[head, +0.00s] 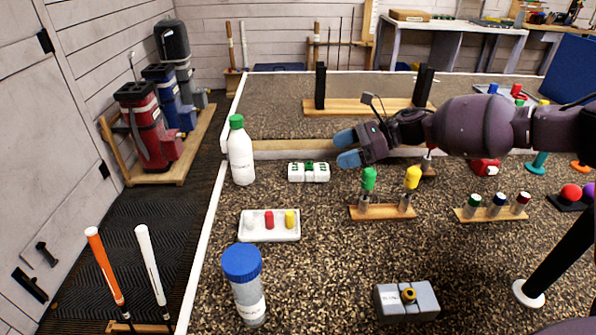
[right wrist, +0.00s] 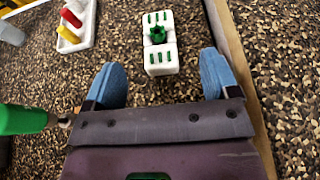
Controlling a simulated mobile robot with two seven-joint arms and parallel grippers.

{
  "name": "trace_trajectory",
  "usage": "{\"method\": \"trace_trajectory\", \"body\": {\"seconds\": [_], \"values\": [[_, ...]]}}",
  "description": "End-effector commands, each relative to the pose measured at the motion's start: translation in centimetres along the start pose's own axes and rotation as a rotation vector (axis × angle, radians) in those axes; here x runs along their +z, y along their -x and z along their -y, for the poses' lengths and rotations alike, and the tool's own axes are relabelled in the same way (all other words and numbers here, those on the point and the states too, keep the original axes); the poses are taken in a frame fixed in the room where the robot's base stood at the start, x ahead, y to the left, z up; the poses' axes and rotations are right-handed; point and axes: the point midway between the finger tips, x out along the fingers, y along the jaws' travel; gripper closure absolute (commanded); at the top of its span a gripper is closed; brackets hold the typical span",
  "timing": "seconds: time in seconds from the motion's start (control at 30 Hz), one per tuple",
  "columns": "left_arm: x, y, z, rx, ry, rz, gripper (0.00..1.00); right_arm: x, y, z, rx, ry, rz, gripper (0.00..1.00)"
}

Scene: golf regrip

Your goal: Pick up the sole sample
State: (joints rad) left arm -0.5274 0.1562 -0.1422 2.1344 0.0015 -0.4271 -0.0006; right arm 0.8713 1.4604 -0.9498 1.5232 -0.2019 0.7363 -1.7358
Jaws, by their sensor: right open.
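The sole sample (head: 308,173) looks like a small white block with green studs and a green cleat in its middle. It lies on the speckled bench top, right of the white bottle. My right gripper (head: 347,149) has blue fingertips and is open and empty, above the bench and to the right of the sample in the head view. In the right wrist view the sample (right wrist: 162,62) lies ahead, between the lines of the two spread fingers (right wrist: 160,72), with nothing touching it. My left gripper is not in view.
A green-capped bottle (head: 241,155) stands left of the sample. A white tray (head: 254,235) with red and yellow pieces lies in front. A wooden rack (head: 382,212) with green- and yellow-handled tools stands close to my right gripper. A raised wooden edge (head: 275,154) runs behind.

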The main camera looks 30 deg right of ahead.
Motion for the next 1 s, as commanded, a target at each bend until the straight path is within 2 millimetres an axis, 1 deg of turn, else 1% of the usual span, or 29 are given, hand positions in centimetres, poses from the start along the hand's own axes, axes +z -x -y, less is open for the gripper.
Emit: {"method": "trace_trajectory", "body": {"seconds": [0.03,0.37,0.6,0.7,0.8,1.0], "values": [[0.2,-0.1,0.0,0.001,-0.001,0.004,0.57,-0.4,-0.5,0.0,0.003,-0.004,-0.002,0.19],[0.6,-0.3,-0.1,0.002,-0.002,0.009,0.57,-0.3,-3.2,-0.1,0.002,-0.002,0.0,0.19],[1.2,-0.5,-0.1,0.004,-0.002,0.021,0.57,-0.7,-6.3,-0.5,0.003,-0.002,-0.001,0.19],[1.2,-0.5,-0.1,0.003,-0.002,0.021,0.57,-0.7,-7.2,-0.5,0.004,-0.004,-0.001,0.19],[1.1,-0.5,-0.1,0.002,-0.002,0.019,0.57,-0.7,-7.6,-0.5,0.002,-0.004,-0.001,0.19],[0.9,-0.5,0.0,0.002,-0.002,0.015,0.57,-0.6,-7.6,-0.5,0.001,-0.003,-0.001,0.19]]}}
